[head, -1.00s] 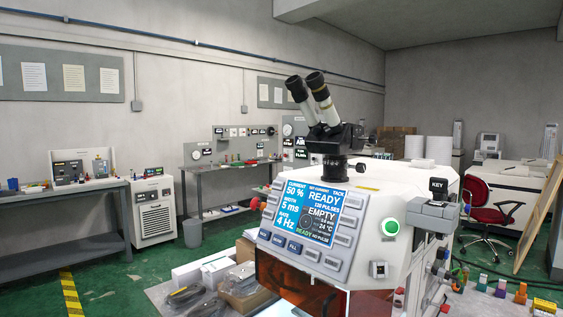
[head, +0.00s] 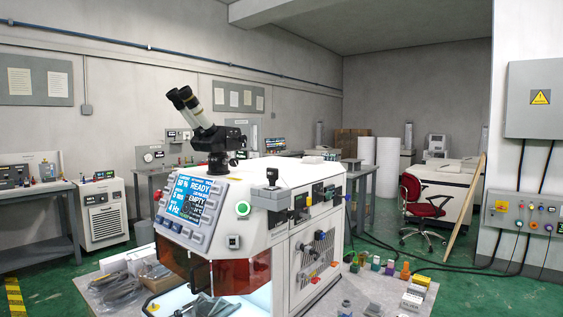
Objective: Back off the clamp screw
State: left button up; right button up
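I cannot make out a clamp screw in the head view. A white bench machine (head: 262,239) stands in the middle, with a binocular eyepiece (head: 201,122) on top and a lit screen (head: 190,200) reading READY and EMPTY. Neither of my grippers can be seen.
Coloured small blocks (head: 405,271) stand on the bench right of the machine. A red chair (head: 424,206) stands on the green floor behind. Wall boxes (head: 533,98) are at the right, with cables on the floor. Bagged parts (head: 120,289) lie at the machine's left.

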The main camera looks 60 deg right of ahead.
aim_at(233, 162)
jog(key=k, duration=0.7)
jog(key=z, duration=3.35)
jog(key=i, duration=3.65)
jog(key=u, duration=2.4)
jog(key=i, duration=0.3)
jog(key=u, duration=1.95)
